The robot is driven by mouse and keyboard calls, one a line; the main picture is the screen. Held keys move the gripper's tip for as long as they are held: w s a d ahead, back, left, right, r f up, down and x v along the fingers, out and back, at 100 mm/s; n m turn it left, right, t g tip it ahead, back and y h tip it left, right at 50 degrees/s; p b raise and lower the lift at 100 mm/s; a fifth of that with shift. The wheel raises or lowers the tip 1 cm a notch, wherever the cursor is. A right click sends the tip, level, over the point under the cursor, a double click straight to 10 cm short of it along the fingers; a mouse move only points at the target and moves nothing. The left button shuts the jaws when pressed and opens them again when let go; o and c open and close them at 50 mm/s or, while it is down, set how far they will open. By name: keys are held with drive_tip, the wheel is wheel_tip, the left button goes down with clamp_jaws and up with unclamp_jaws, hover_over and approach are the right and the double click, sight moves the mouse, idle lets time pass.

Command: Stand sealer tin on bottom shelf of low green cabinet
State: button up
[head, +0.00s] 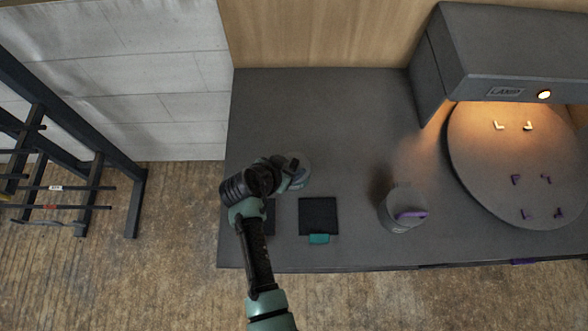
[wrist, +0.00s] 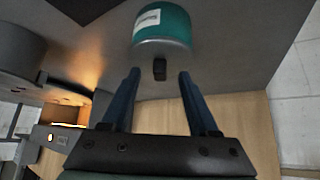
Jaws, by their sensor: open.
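A teal tin (wrist: 163,24) with a white label stands on the dark grey worktop in the wrist view, just beyond my fingertips. A small dark block shows at its near edge, between the fingers. My gripper (wrist: 160,72) is open, with a finger on each side of the view and nothing between them that I can see held. In the head view my gripper (head: 285,172) is low over the worktop, beside a round grey-topped thing (head: 300,163) that seems to be the same tin, partly hidden by my wrist. No low green cabinet is in view.
A grey canister with a purple handle (head: 398,213) stands right of a black square pad with a teal tab (head: 318,214). A lamp housing (head: 490,60) and round disc (head: 490,190) fill the right side. A dark rack (head: 60,170) stands left. The worktop's back left (head: 310,105) is clear.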

drive_tip(key=shift+w+d+f, duration=0.2)
drive_tip(key=shift+w+f, duration=0.15)
drive_tip(key=shift+f, duration=0.2)
clamp_jaws()
idle(1.1)
